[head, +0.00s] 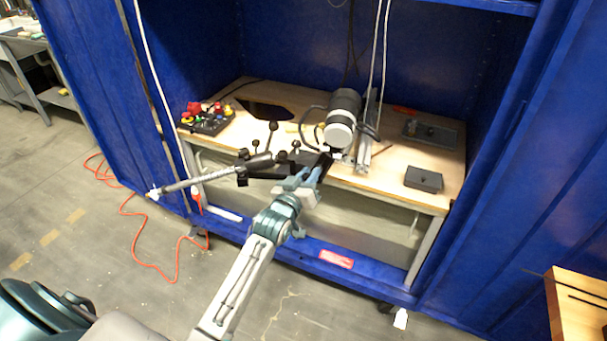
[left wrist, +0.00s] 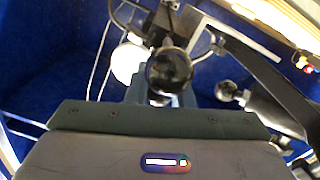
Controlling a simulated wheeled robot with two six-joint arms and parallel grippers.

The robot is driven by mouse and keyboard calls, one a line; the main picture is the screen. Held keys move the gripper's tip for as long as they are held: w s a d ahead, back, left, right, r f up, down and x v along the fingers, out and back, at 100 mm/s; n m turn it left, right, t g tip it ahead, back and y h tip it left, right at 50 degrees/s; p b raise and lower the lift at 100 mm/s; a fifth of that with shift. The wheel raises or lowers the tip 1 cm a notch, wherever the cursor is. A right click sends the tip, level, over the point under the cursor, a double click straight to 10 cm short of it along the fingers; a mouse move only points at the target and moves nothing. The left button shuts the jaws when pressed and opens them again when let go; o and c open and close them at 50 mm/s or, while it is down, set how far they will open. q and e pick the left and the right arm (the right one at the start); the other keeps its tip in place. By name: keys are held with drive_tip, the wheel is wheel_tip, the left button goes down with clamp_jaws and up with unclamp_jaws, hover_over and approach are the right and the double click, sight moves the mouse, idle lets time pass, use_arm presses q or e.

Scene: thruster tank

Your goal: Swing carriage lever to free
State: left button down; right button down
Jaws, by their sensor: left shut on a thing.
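My left gripper (head: 323,163) is at the front edge of the wooden bench, just below the black and white thruster (head: 342,118). In the left wrist view a dark round ball knob (left wrist: 169,68), taken as the carriage lever's, sits straight ahead of the gripper body. The gripper is shut on this lever; its fingers are mostly hidden there. In the head view the gripped part is hidden by the gripper. Other black ball-ended handles (head: 273,126) stand to the left of the gripper. My right gripper is not in view.
A grey rod with a white tip (head: 153,194) juts left past the bench front. A control box with red and yellow buttons (head: 207,117) is at the back left. A dark box (head: 423,179) and a grey tray (head: 430,133) lie right. Blue walls (head: 520,130) enclose the bench.

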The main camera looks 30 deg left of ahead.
use_arm(q)
drive_tip(key=c, duration=1.3)
unclamp_jaws()
drive_tip(key=shift+d, duration=0.1)
drive_tip(key=s+b, duration=0.1)
drive_tip(key=s, duration=0.9)
drive_tip(key=shift+s, duration=0.4)
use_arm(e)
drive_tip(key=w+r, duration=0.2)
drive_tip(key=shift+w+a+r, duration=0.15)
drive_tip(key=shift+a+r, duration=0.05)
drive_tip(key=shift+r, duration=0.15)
